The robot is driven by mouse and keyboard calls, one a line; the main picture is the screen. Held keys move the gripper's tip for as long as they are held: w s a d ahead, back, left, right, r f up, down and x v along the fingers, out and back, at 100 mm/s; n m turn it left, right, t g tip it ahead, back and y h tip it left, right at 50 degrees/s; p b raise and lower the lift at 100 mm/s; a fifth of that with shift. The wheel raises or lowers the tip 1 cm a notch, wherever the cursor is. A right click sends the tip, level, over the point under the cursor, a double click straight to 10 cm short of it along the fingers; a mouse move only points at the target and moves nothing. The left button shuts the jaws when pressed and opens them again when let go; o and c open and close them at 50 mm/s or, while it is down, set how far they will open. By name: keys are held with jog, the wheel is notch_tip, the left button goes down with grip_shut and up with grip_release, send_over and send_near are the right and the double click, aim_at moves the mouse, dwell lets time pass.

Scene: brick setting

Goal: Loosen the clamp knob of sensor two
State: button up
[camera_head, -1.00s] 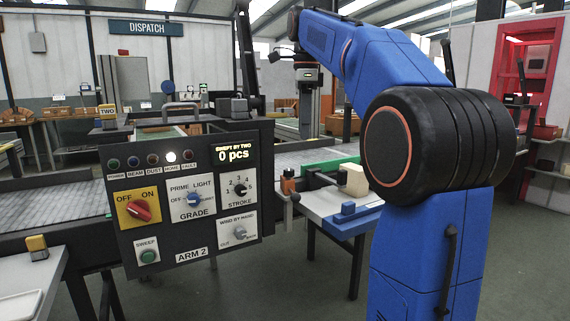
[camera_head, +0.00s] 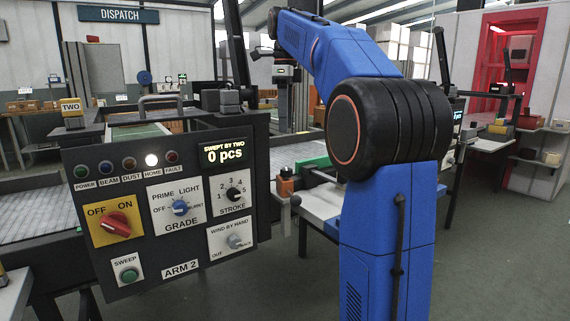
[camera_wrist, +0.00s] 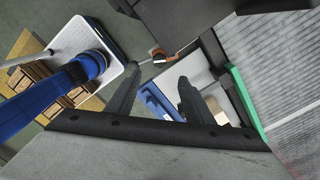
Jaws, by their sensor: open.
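My gripper (camera_wrist: 158,78) shows in the wrist view as two dark fingers spread apart, with nothing between them. In the head view the end of my arm (camera_head: 285,74) hangs at the back, beyond the panel. A small orange and black device (camera_head: 286,184) with a short rod and round grey end sits on the rail right of the panel. It also shows in the wrist view (camera_wrist: 157,55), above and apart from the fingertips. I cannot tell whether it is sensor two or its clamp knob. A yellow TWO tag (camera_head: 71,106) stands above the panel's left side.
The ARM 2 panel (camera_head: 130,238) with switches and lamps fills the left front. Behind it runs a grey conveyor (camera_head: 300,153) with a green strip (camera_head: 313,163). A white table (camera_head: 322,203) adjoins at right. The floor (camera_head: 480,260) at right is clear.

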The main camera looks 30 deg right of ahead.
aim_at(286, 169)
notch_tip(286, 169, down, 13)
jog(key=shift+f, duration=0.2)
dwell(0.3)
jog(key=c, duration=1.1)
